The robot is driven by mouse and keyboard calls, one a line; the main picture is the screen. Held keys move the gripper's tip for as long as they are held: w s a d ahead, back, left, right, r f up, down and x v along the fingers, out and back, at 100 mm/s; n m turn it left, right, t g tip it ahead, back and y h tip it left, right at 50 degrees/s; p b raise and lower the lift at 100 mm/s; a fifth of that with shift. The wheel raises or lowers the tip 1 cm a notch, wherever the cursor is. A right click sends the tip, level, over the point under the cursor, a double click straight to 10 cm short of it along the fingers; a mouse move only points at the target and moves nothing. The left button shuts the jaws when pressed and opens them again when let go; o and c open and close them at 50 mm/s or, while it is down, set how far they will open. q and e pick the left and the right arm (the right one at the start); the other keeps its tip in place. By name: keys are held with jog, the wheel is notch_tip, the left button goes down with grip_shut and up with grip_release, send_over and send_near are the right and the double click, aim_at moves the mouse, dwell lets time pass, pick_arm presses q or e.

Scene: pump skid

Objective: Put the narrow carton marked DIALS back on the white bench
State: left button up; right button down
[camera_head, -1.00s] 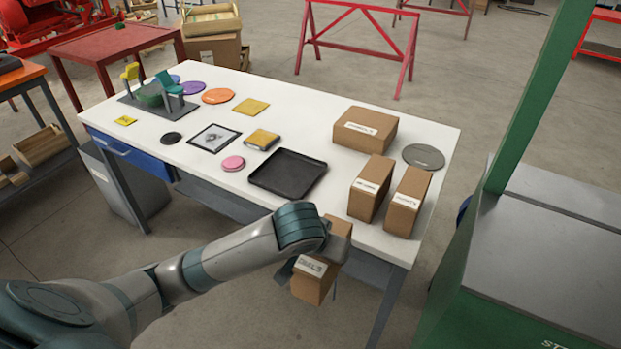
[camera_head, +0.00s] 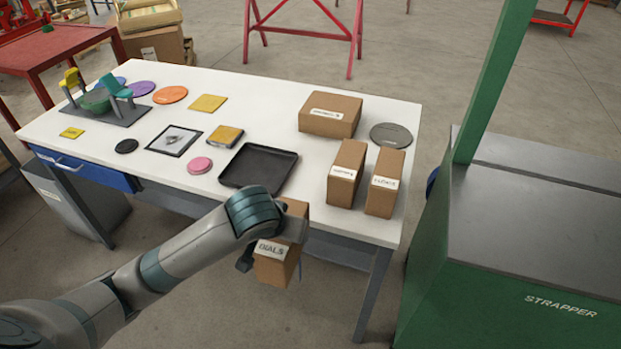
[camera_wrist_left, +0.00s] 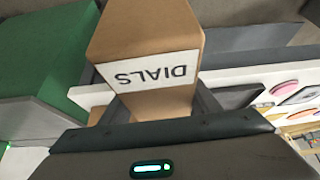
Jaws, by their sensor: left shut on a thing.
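The narrow brown carton marked DIALS (camera_head: 274,262) is in my left gripper (camera_head: 268,246), which is shut on it. The carton hangs in front of the near edge of the white bench (camera_head: 330,232), apart from the top. In the left wrist view the carton (camera_wrist_left: 150,35) fills the upper middle, its white DIALS label upside down, and the gripper (camera_wrist_left: 155,105) covers its lower part. The bench edge (camera_wrist_left: 82,97) shows behind it. My right gripper is in neither view.
Two narrow cartons (camera_head: 346,172) (camera_head: 384,182) stand at the bench's right end, a wider carton (camera_head: 330,114) behind them. A black tray (camera_head: 258,167) lies left of them. Bare bench top shows between tray and narrow cartons. A green strapper (camera_head: 500,270) stands close on the right.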

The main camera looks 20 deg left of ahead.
pick_arm(q)
jog(key=w+a+r+p, duration=0.1)
jog(key=w+r, duration=0.3)
jog(key=w, duration=1)
jog(key=w+a+r+p, duration=0.1)
jog(key=w+r, duration=0.4)
jog(key=w, duration=0.8)
jog(key=shift+w+r+p, duration=0.15)
jog(key=shift+w+p, duration=0.25)
notch_tip(320, 180, down, 6)
jog(key=p, duration=0.2)
